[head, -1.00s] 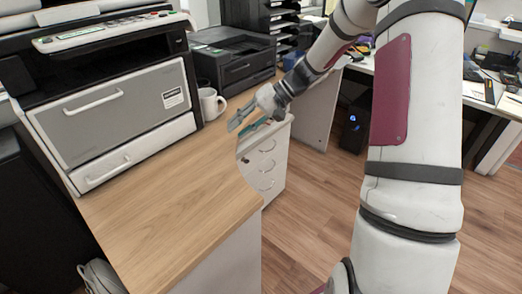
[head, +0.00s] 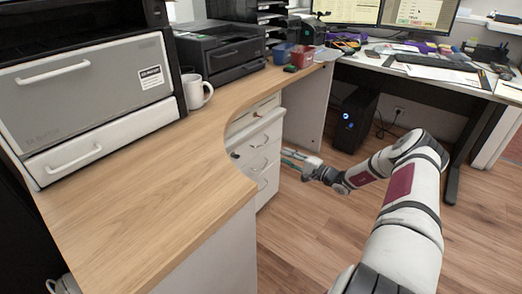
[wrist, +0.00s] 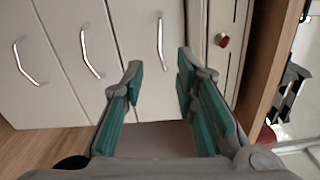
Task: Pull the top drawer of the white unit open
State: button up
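The white unit (head: 268,186) stands under the wooden counter, with its drawers stacked one above another. In the wrist view the picture is turned, with the unit's top to the right. The top drawer (wrist: 140,20) has a curved metal handle (wrist: 161,42). Its front seems to stand slightly out from the narrow panel (wrist: 222,15) with a red key or knob. My gripper (wrist: 160,68) is open and empty, its teal-padded fingers on either side of the handle's line and apparently short of it. In the head view my gripper (head: 286,160) is just in front of the drawers.
Lower drawer handles (wrist: 89,54) lie left in the wrist view. The counter edge (wrist: 272,75) is close on the right. A mug (head: 196,92) and printer (head: 220,50) stand on the counter. A black computer (head: 356,118) stands under the desk. The floor before the unit is clear.

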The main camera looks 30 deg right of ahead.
aim_at(261, 145)
jog(key=b+x, duration=0.4)
jog(key=x, duration=0.9)
jog(key=shift+w+f, duration=0.1)
jog(key=shift+w, duration=0.2)
grip_shut()
